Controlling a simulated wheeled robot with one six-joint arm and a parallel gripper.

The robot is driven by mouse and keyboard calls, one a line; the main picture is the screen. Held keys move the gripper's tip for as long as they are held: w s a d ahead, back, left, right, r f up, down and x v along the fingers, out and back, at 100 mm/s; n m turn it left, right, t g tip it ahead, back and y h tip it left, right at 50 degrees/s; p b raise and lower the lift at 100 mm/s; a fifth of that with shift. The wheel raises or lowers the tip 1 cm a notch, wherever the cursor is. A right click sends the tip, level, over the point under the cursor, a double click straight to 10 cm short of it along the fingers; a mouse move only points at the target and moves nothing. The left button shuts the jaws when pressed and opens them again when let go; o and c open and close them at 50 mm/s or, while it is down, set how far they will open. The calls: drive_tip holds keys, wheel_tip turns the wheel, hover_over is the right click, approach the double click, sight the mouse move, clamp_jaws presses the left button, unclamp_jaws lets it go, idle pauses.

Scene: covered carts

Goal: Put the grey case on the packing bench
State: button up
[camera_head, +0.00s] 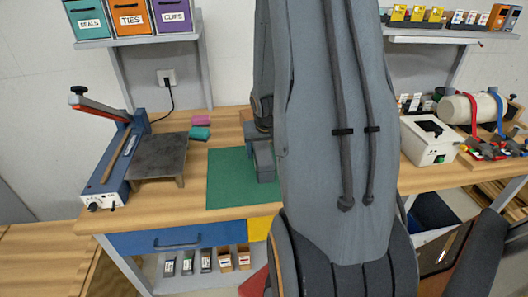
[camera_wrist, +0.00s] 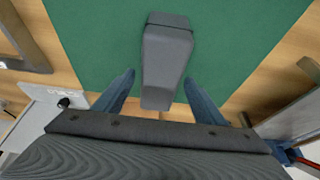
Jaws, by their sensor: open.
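A grey block on the mat in the head view (camera_head: 265,162), partly behind my arm, appears to be the same case. The mat lies on a wooden-topped bench (camera_head: 150,211) with a blue drawer. My gripper (camera_wrist: 159,80) is open, one finger on each side of the case's near end, with visible gaps on both sides.
A blue sealing or cutting machine (camera_head: 112,165) with a dark plate (camera_head: 158,157) stands left of the mat. Pink and teal blocks (camera_head: 201,127) lie behind. A white printer-like box (camera_head: 429,140) stands right. Shelves hold labelled bins (camera_head: 130,19). The mat's front left is clear.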

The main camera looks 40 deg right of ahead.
drive_tip(key=p+v, duration=0.4)
drive_tip(key=v, duration=0.3)
drive_tip(key=shift+r, duration=0.15)
drive_tip(key=s+a+r+n, duration=0.2)
drive_tip(key=a, duration=0.6)
drive_tip(key=s+a+r+n+g+y, duration=0.1)
drive_tip(key=s+a+r+n, duration=0.1)
drive_tip(key=a, duration=0.7)
drive_tip(key=s+a+r+n+y, duration=0.1)
drive_tip(key=s+a+r+n, duration=0.1)
drive_tip(key=a, duration=0.7)
drive_tip(key=v, duration=0.2)
drive_tip(key=shift+s+r, duration=0.2)
drive_tip(key=shift+s, duration=0.15)
drive_tip(key=shift+f, duration=0.1)
wheel_tip(320, 180, down, 13)
drive_tip(key=g+b, duration=0.1)
drive_tip(key=b, duration=1)
drive_tip(key=shift+w+g, duration=0.3)
drive_tip(key=shift+w, duration=0.15)
drive_tip(key=shift+a, duration=0.1)
